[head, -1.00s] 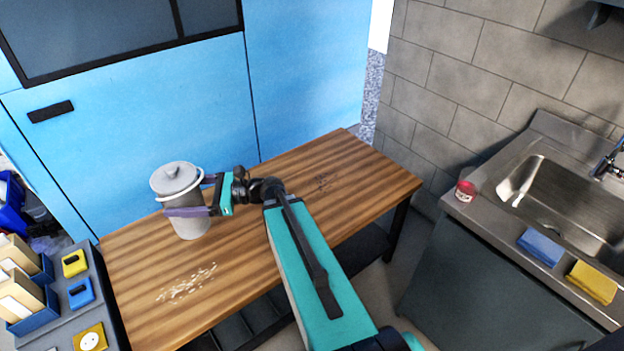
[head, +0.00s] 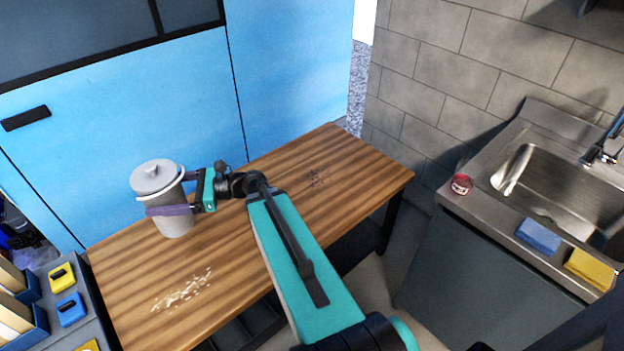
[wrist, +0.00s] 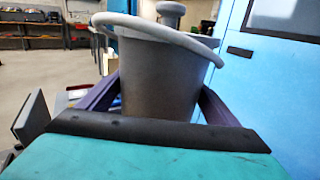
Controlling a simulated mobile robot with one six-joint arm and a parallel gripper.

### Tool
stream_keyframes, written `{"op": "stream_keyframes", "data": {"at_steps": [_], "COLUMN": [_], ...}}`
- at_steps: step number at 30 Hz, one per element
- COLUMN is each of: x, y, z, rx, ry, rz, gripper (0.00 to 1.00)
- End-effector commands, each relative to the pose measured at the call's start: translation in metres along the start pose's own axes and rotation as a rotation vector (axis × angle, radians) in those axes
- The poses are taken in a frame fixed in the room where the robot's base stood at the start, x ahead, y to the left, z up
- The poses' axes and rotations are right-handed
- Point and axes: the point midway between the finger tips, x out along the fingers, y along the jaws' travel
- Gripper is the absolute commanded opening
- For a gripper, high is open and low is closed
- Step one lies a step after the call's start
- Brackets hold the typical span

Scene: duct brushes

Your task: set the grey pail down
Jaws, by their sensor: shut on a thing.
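The grey pail (head: 174,222) has a lid with a knob and a pale ring-like handle around its top. My gripper (head: 168,210) is shut on the pail's side, with one purple finger showing across its front in the head view. In the wrist view the pail (wrist: 160,80) stands upright between both purple fingers. The pail is over the left part of the wooden table (head: 240,235). I cannot tell whether its base touches the table top.
Blue cabinets (head: 110,110) stand behind. A grey unit with yellow and blue boxes (head: 71,309) is at left, a sink (head: 545,190) at right.

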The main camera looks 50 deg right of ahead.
Motion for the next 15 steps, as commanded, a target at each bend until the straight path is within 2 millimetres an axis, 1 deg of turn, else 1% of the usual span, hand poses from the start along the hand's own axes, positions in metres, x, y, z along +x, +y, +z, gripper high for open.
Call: {"op": "stream_keyframes", "data": {"at_steps": [1,8,11,15], "x": [0.0,-0.001,-0.005,-0.015], "y": [0.0,-0.001,-0.004,-0.012], "z": [0.005,0.004,0.003,-0.001], "rx": [-0.001,-0.001,-0.001,-0.001], "ry": [-0.012,-0.012,-0.012,-0.012], "rz": [0.001,-0.002,-0.01,-0.031], "gripper": [0.22,0.22,0.22,0.22]}}
